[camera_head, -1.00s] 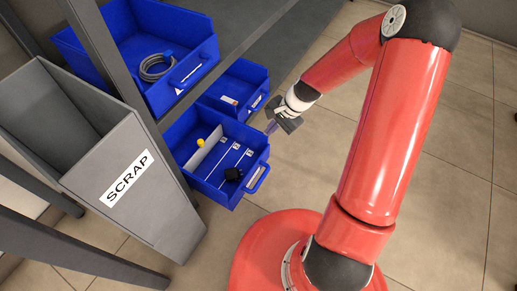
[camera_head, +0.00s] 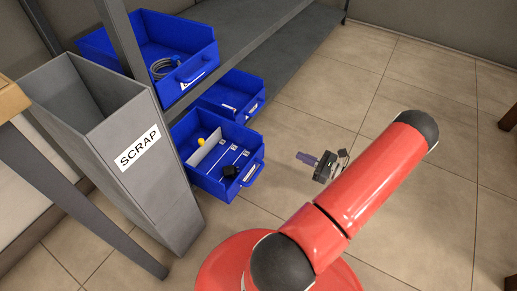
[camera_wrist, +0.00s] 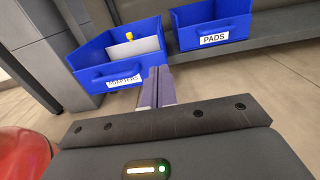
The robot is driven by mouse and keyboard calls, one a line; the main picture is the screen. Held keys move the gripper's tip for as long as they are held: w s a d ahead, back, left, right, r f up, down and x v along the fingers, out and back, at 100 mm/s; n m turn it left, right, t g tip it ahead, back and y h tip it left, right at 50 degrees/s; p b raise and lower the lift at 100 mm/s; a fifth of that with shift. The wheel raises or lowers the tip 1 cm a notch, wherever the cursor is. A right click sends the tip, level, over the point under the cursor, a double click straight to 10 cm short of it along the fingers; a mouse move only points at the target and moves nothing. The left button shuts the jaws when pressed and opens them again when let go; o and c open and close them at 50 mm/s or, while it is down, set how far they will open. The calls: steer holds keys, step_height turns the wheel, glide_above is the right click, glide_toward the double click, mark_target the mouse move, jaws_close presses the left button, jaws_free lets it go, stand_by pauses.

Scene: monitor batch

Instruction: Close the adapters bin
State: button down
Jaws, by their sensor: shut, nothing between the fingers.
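The adapters bin (camera_head: 190,172) is a blue open-topped drawer on the lower shelf, sticking out past its neighbour toward the front. It holds a white divider, a yellow knob-like item and a black adapter (camera_head: 230,171). In the wrist view the adapters bin (camera_wrist: 88,62) is at upper left, with its handle and a partly covered "ADAPTERS" label facing me. My gripper (camera_head: 301,157) is shut and empty, to the right of the bin's front and apart from it. In the wrist view its fingertips (camera_wrist: 160,72) overlap the bin's right front corner.
The blue pads bin (camera_wrist: 228,24) sits farther back on the same shelf. Another blue bin (camera_head: 200,68) with a coiled cable is on the shelf above. A grey scrap container (camera_head: 165,185) stands left of the adapters bin. The floor right of the bins is clear.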

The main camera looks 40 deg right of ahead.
steer(key=b+x, duration=0.1)
steer(key=x, duration=1.2)
steer(key=shift+w, duration=0.4)
steer(key=shift+a, duration=0.1)
